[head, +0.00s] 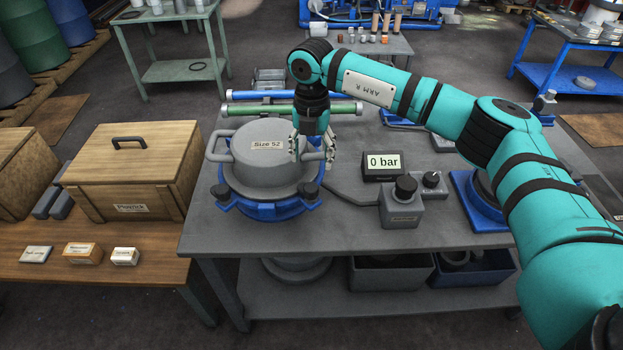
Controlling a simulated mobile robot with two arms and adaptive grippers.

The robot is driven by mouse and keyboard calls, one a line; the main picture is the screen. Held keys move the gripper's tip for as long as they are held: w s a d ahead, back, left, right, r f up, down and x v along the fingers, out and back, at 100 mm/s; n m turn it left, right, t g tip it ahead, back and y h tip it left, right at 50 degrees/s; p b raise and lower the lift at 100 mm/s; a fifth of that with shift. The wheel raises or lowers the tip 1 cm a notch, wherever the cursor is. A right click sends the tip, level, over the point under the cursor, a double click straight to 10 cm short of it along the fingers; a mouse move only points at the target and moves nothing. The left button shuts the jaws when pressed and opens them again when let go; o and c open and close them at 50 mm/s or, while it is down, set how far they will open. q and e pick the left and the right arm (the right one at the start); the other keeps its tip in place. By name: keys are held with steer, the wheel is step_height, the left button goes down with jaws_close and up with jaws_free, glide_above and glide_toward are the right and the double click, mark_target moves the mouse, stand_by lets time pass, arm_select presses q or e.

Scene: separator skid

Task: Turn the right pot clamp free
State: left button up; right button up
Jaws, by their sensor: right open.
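A grey pot lid marked "Size 52" (265,150) sits in a blue ring (262,211) on the grey bench. It has a loop handle at each side. A dark clamp knob (306,191) is on the ring at the front right, and another dark knob (221,191) is at the front left. My right gripper (312,158) points down, open, at the right handle of the lid, above and behind the front right knob. I cannot tell whether its fingers touch the handle. Any clamp behind the gripper is hidden. My left gripper is not in view.
A "0 bar" display (383,163) and a grey box with a black knob (402,202) stand right of the pot. Green (291,108) and blue tubes lie behind it. A wooden crate (130,170) stands on the left table. The bench front is clear.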

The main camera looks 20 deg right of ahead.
mark_target(311, 186)
step_height(311, 186, down, 10)
steer(key=shift+r+p, duration=0.15)
steer(key=shift+p, duration=0.9)
steer(key=shift+c, duration=0.3)
steer(key=c, duration=1.1)
